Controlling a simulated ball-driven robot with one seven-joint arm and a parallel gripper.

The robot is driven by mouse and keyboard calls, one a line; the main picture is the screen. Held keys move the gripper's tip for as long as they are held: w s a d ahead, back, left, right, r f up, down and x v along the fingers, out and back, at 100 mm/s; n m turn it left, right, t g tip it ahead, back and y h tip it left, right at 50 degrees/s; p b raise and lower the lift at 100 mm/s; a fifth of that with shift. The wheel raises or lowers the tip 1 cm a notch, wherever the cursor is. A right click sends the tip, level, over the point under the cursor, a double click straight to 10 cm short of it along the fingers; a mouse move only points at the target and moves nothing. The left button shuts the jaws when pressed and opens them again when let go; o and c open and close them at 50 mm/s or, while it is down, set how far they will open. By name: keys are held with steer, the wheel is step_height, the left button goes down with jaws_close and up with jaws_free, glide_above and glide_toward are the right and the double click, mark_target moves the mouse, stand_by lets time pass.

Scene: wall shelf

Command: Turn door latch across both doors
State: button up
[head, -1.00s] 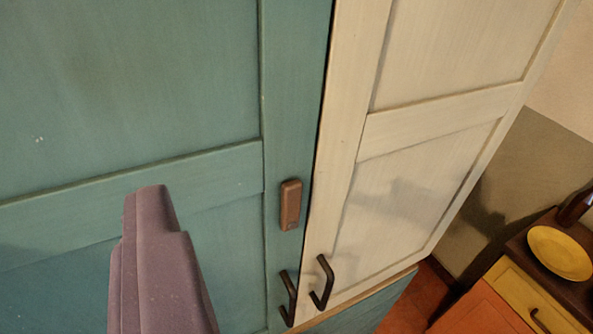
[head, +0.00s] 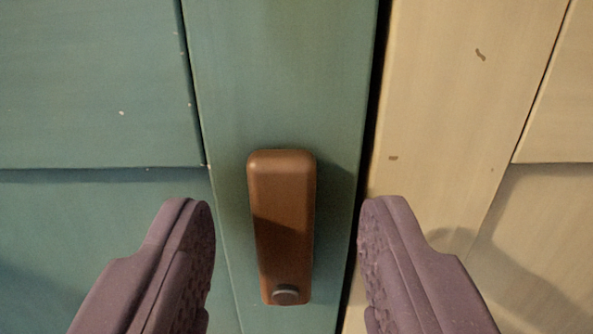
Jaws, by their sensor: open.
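The brown door latch (head: 282,205) is upright on the right edge strip of the teal door (head: 285,80). A dark round pivot shows at its lower end. The latch lies wholly on the teal door and does not cross the dark gap to the cream door (head: 440,100) on the right. My gripper (head: 286,235) is open, with one purple finger on each side of the latch's lower part. Visible space separates each finger from the latch in the picture. The right finger overlaps the gap and the cream door's edge. I cannot tell how far the fingertips are from the door surface.
A narrow dark gap (head: 370,150) runs top to bottom between the two doors. The doors have shallow recessed panels. No loose objects show around the latch. Door handles and the side furniture are out of view now.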

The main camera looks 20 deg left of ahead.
steer(key=shift+w+a, duration=0.2)
steer(key=shift+w, duration=0.4)
jaws_close()
